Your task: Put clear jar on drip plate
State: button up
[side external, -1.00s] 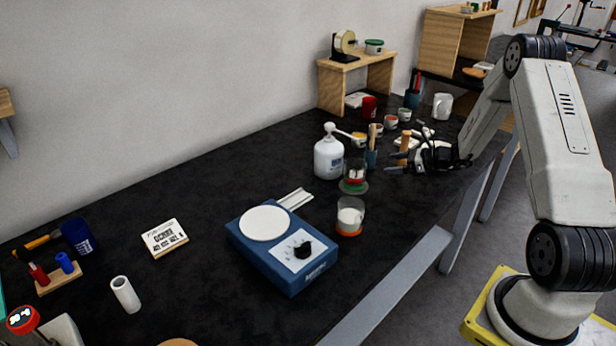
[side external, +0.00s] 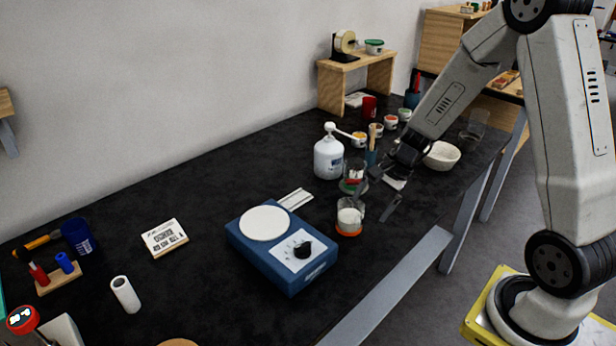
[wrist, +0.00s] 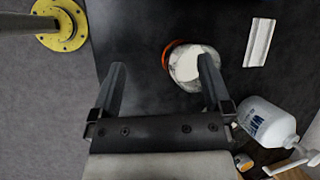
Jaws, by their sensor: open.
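A clear jar (side external: 349,216) with white contents and an orange base stands upright on the black table, right of the blue unit. In the wrist view the jar (wrist: 187,66) shows from above, partly behind the right finger. My gripper (side external: 374,204) is open and empty, pointing down just right of the jar; it also shows in the wrist view (wrist: 162,65). A round white plate (side external: 265,223), which looks like the drip plate, lies bare on top of the blue unit. A second clear jar (side external: 352,185) with red and green contents stands behind, partly covered by a finger.
The blue unit (side external: 290,275) has a knob. A white pump bottle (side external: 328,158) stands behind the jars. A white bowl (side external: 443,156) and small pots are farther back. A white channel piece (side external: 296,199) lies behind the unit. The table's left middle is mostly clear.

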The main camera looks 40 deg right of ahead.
jog(key=s+a+r+n+h, duration=0.4)
jog(key=s+a+n, duration=0.3)
jog(key=n, duration=0.9)
jog(key=shift+s+a+h, duration=0.35)
jog(key=shift+h, duration=0.25)
